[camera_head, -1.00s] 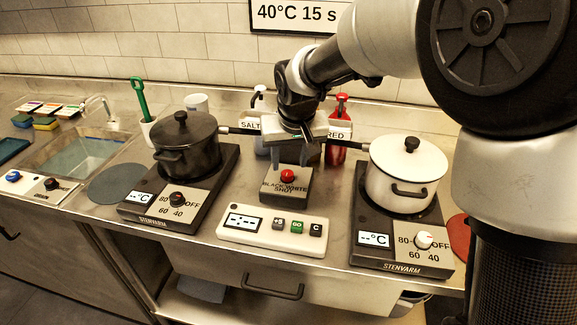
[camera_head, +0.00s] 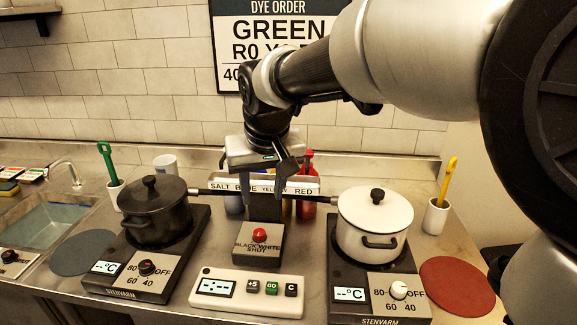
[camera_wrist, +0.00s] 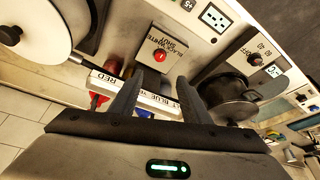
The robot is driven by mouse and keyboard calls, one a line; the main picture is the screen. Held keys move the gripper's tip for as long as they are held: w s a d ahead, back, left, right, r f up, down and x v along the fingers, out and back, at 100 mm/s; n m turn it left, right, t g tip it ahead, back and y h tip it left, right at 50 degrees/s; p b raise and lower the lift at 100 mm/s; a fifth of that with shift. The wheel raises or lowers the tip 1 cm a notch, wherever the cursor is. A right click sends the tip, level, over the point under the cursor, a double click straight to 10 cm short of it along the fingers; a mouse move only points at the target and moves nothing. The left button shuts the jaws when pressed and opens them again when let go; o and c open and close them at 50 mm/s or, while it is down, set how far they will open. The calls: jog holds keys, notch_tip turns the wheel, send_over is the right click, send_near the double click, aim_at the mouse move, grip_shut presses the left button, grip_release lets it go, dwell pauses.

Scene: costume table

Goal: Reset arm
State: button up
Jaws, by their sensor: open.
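My gripper (camera_head: 265,185) hangs in the air above the counter, between the two pots and behind the box with the red button (camera_head: 259,234). Its fingers point down and are apart with nothing between them. In the wrist view my gripper (camera_wrist: 163,95) shows both dark fingers spread, with the red-button box (camera_wrist: 163,52) beyond them. The arm reaches in from the right at the top. Part of the labelled bottle rack (camera_head: 300,187) is hidden behind my gripper.
A black pot (camera_head: 155,215) stands on the left hot plate and a white pot (camera_head: 374,222) on the right one. A control panel (camera_head: 245,293) lies in front. A red mat (camera_head: 457,284) lies at right, a cup with a yellow-handled tool (camera_head: 437,216) behind it. A sink is far left.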

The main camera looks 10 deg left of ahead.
jog(key=s+d+r+m+t+p, duration=0.1)
jog(key=s+d+r+p, duration=0.25)
jog(key=d, duration=0.25)
jog(key=s+d+r+m+p, duration=0.1)
jog(key=s+d+r+p, duration=0.1)
jog(key=d+r, duration=0.4)
jog(key=s+d+r+m+h+p, duration=0.1)
jog(key=s+d+p, duration=0.5)
jog(key=s+d, duration=0.7)
jog(key=shift+s+r+m+t+h, duration=0.3)
jog(key=shift+s+r+m+h, duration=0.1)
jog(key=shift+m, duration=0.3)
